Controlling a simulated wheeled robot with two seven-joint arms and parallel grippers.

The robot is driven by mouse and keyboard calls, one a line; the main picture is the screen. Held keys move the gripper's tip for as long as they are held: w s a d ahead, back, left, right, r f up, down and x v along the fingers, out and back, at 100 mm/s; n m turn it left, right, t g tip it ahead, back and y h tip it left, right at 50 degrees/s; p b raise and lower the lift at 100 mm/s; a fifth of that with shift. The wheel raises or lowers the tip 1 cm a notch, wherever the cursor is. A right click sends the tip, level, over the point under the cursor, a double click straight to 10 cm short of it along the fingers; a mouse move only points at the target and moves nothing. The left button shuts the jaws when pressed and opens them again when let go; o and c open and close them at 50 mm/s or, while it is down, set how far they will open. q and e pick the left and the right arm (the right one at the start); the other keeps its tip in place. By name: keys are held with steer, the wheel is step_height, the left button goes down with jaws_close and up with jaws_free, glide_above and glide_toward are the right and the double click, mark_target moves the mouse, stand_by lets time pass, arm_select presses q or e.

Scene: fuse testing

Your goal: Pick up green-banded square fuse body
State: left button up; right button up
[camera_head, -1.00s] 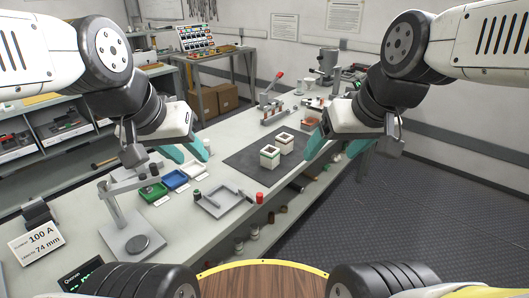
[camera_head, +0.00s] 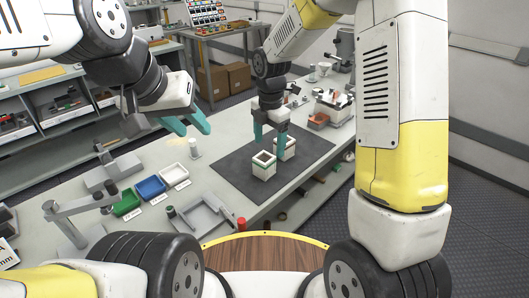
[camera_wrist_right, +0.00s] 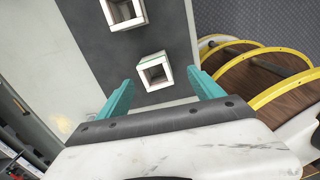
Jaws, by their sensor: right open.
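Two white, square, hollow fuse bodies stand upright on the dark mat (camera_head: 233,172). The nearer fuse body (camera_head: 263,169) shows a thin green band near its top; any band on the farther body (camera_head: 287,150) is partly hidden by my right gripper. My right gripper (camera_head: 270,138) points down, open and empty, above the bodies. In the right wrist view, one fuse body (camera_wrist_right: 155,72) lies between and just beyond the open fingertips (camera_wrist_right: 160,78), and the other (camera_wrist_right: 123,13) is farther up. My left gripper (camera_head: 193,129) is open and empty, left of the mat.
A grey tray (camera_head: 205,217) and a red cylinder (camera_head: 241,223) are near the front edge. More equipment stands behind the mat.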

mark_target(264, 164)
steer(key=shift+w+a+f+n, duration=0.1)
steer(key=shift+a+f+n, duration=0.2)
steer(key=shift+f, duration=0.25)
steer(key=shift+w+a+f+n, duration=0.15)
steer(key=shift+f+n, duration=0.15)
steer(key=shift+f, duration=0.2)
steer(key=f, duration=0.7)
steer(key=shift+s+a+f, duration=0.1)
steer(key=shift+a+f, duration=0.15)
steer(key=shift+f, duration=0.1)
steer(key=c, duration=1.6)
jaws_close()
steer(key=shift+r, duration=0.15)
